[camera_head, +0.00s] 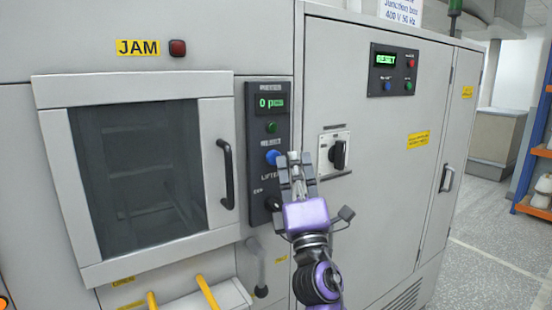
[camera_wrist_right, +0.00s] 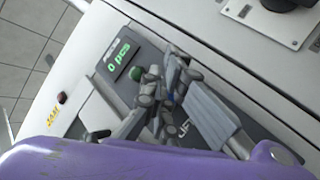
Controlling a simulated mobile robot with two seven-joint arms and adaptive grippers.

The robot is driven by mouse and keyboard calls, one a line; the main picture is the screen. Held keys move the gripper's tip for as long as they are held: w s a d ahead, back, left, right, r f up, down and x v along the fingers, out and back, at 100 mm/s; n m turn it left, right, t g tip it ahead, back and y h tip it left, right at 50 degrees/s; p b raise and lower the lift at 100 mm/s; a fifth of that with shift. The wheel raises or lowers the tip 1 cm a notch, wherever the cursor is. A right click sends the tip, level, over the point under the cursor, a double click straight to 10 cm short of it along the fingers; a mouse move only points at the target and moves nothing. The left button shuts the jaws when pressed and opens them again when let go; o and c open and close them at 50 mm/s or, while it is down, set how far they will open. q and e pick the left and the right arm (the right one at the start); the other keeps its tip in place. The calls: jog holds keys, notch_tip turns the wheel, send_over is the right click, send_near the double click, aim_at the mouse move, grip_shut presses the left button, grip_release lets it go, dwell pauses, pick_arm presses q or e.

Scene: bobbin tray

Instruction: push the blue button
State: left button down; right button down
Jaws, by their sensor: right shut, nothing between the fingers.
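The blue button (camera_head: 272,157) is on the dark narrow control panel (camera_head: 256,98), below the green button (camera_head: 271,127) and above the "LIFTER" label. My right gripper (camera_head: 293,160) is shut and empty. Its fingertips are just right of the blue button in the head view; I cannot tell whether they touch it. In the right wrist view the fingers (camera_wrist_right: 165,95) lie over the panel, and the green button (camera_wrist_right: 136,73) shows beside them. The blue button is largely or wholly hidden there behind the fingers. My left gripper is not in view.
A windowed door (camera_head: 140,170) with a black handle (camera_head: 226,174) stands left of the panel. A rotary switch (camera_head: 339,154) sits close right of my gripper. A second small panel (camera_head: 393,71) with buttons is higher right. A black knob (camera_head: 273,204) is below.

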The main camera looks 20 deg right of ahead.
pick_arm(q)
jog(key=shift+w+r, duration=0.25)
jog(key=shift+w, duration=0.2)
pick_arm(e)
jog(key=shift+s, duration=0.5)
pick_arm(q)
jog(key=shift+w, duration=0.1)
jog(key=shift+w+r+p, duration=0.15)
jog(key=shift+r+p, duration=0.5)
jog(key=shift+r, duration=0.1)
pick_arm(e)
jog(key=s, duration=0.5)
jog(key=shift+d, duration=0.4)
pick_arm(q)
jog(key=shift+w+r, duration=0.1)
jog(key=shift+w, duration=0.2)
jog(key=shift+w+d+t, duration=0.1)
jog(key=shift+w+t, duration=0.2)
